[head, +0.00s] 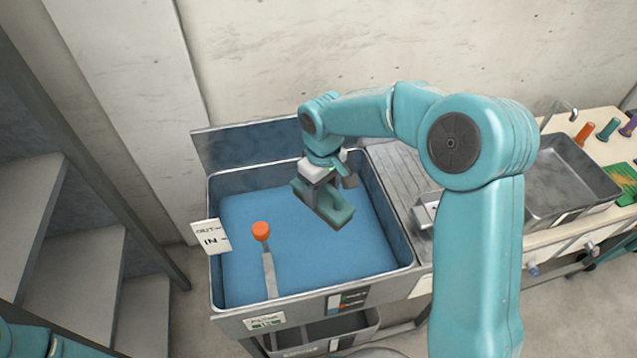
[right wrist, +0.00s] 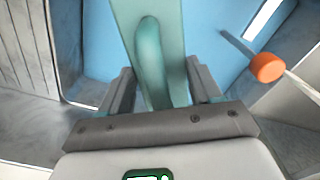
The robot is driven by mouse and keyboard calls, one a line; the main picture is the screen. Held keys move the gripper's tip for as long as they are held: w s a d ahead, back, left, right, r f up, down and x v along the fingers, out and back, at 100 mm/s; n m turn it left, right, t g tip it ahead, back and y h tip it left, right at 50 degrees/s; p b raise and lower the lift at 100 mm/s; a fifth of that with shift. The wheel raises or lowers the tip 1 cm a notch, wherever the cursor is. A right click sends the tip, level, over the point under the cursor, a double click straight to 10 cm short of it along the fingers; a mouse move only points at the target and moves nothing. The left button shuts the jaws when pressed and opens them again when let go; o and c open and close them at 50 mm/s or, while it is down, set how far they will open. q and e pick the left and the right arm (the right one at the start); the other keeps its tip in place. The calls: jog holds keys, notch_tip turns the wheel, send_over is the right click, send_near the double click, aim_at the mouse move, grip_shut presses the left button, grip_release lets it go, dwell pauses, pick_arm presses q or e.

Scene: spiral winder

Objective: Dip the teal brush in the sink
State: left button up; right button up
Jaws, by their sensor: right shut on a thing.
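The teal brush (head: 328,207) is a flat block with a raised handle, held over the sink. My right gripper (head: 322,183) is shut on its handle from above. In the right wrist view, the brush (right wrist: 150,55) sits between the two fingers of the right gripper (right wrist: 163,88). The sink (head: 413,250) is a metal basin holding blue water (head: 340,262). The brush is over the right half of the water; I cannot tell whether its underside touches the surface. Only a piece of my left arm shows at the lower left; its gripper is out of view.
A lever with an orange knob (head: 261,231) rises at the sink's front left, by an IN/OUT sign (head: 211,237). A ribbed drainboard (head: 402,170) and grey tray (head: 568,180) lie to the right. Grey stairs (head: 70,245) stand at the left, a concrete wall (head: 300,50) behind.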

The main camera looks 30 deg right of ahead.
jog(key=shift+d+f, duration=0.1)
jog(key=shift+f, duration=0.3)
notch_tip(320, 180, down, 17)
jog(key=b, duration=1.2)
jog(key=shift+r+b, duration=0.1)
jog(key=shift+b, duration=0.3)
notch_tip(320, 180, up, 19)
jog(key=p, duration=1.4)
jog(key=shift+r, duration=0.1)
